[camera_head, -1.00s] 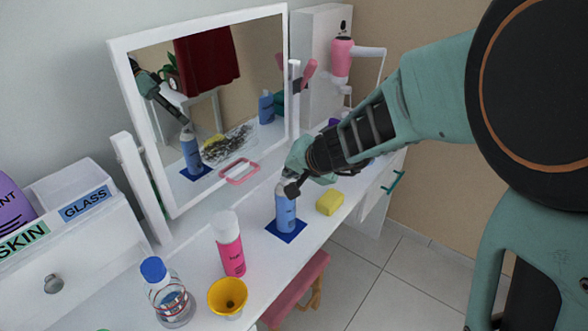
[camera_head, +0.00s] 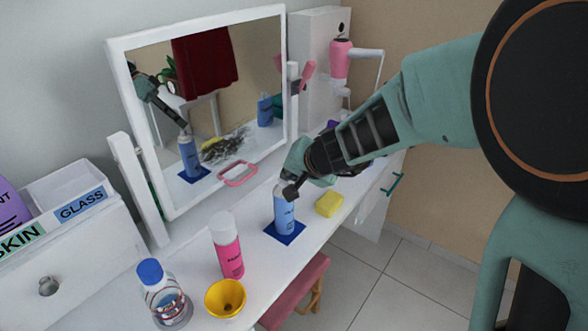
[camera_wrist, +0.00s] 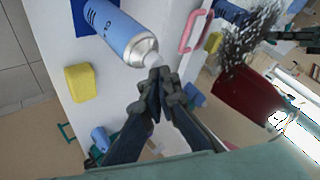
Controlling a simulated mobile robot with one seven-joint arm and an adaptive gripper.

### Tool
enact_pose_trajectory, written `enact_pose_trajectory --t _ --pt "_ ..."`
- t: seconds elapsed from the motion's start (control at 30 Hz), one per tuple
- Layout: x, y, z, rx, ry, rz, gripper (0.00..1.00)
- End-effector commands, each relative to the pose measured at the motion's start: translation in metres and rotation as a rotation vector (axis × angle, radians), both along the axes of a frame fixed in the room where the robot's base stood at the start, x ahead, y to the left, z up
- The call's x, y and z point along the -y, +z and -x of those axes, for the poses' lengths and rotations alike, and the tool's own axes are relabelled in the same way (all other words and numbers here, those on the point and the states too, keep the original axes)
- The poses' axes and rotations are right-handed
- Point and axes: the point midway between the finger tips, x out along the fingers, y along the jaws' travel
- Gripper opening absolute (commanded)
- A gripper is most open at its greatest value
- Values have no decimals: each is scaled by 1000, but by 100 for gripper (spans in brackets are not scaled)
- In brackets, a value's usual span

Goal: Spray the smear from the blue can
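The blue can (camera_head: 284,212) stands upright on a dark blue square mat (camera_head: 292,238) on the white table. It also shows in the wrist view (camera_wrist: 115,28), its pale nozzle (camera_wrist: 153,60) towards my fingers. My gripper (camera_head: 291,191) is at the can's top, with its fingertips (camera_wrist: 158,78) together right by the nozzle. The fingers look shut with nothing between them; I cannot tell whether they touch the nozzle. A dark streaky smear (camera_head: 226,148) is on the mirror glass, behind and left of the can. It also shows in the wrist view (camera_wrist: 247,38).
A yellow sponge (camera_head: 329,204) lies right of the can. A pink bottle (camera_head: 228,248), yellow cup (camera_head: 226,299) and blue-capped bottle (camera_head: 162,291) stand at the front left. A pink loop handle (camera_head: 238,174) is near the mirror (camera_head: 122,91). A pink stool (camera_head: 299,290) is below.

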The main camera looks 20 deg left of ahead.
Motion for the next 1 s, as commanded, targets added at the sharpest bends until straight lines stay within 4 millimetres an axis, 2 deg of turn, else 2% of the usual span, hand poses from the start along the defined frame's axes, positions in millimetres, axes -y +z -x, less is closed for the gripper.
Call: enact_pose_trajectory --t 0.07,0.33,0.83,1.0 --pt "0 -6 3 -10 4 5 0" --pt "0 -1 3 -9 4 4 0" --pt "0 54 1 -1 2 1 0" --pt "0 62 1 -1 1 -1 0"
